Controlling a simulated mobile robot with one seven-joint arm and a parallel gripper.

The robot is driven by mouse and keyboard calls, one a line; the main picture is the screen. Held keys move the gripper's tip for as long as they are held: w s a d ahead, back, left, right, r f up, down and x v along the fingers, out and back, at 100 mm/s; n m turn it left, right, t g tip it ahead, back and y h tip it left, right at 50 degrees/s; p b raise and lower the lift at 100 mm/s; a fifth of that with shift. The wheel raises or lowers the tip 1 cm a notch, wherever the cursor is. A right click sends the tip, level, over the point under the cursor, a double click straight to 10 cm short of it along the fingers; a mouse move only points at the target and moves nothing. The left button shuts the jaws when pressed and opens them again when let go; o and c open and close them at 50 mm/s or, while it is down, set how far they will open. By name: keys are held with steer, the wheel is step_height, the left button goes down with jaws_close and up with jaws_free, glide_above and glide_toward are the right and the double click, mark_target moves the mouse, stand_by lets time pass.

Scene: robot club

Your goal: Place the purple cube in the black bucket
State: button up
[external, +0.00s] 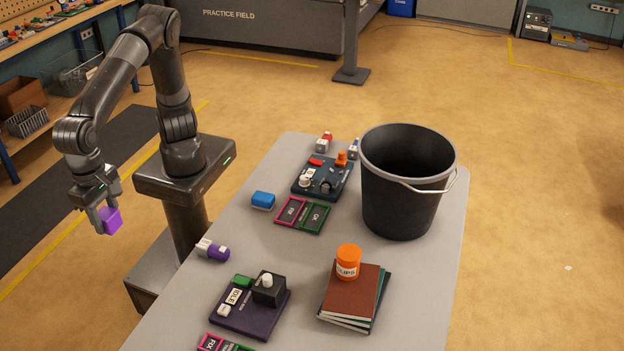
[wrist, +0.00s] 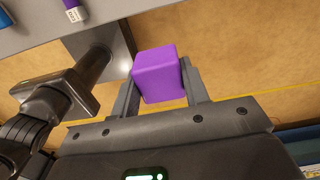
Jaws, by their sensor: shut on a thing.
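The purple cube (external: 112,220) is held between the fingers of my gripper (external: 107,217), at the left of the external view, off the table and above the floor. In the wrist view the purple cube (wrist: 159,76) sits between the two fingertips of my gripper (wrist: 160,90), which is shut on it. The black bucket (external: 400,205) stands upright on the far right part of the grey table, its dark opening facing up and a handle at its right rim. My gripper is well to the left of the bucket. The bucket's bottom inside is hidden.
The grey table (external: 400,320) also bears a dark blue board (external: 318,195), a purple board (external: 248,322), a blue block (external: 263,200), a purple-capped bottle (external: 212,250) and an orange jar (external: 348,262) on books (external: 350,298). My base stands at the table's left edge.

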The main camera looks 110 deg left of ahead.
steer(key=shift+r, duration=0.95)
steer(key=w+a+n, duration=0.6)
steer(key=w, duration=0.7)
steer(key=w+a+r+n, duration=0.1)
steer(key=w+a+n, duration=0.55)
steer(key=w, duration=0.75)
steer(key=w+a+n, duration=0.6)
steer(key=w+a, duration=0.1)
steer(key=w, duration=0.6)
steer(key=w+a+f+n, duration=0.1)
steer(key=w+a+n, duration=0.45)
steer(key=a, duration=0.75)
steer(key=w+a+f+n, duration=0.1)
steer(key=w+a+n, duration=0.45)
steer(key=a, duration=0.75)
steer(key=w+a+n, duration=0.5)
steer(key=a+n, duration=0.1)
steer(key=a, duration=0.8)
steer(key=f, duration=2.8)
steer(key=shift+s+d+f, duration=0.1)
steer(key=shift+s+d, duration=0.15)
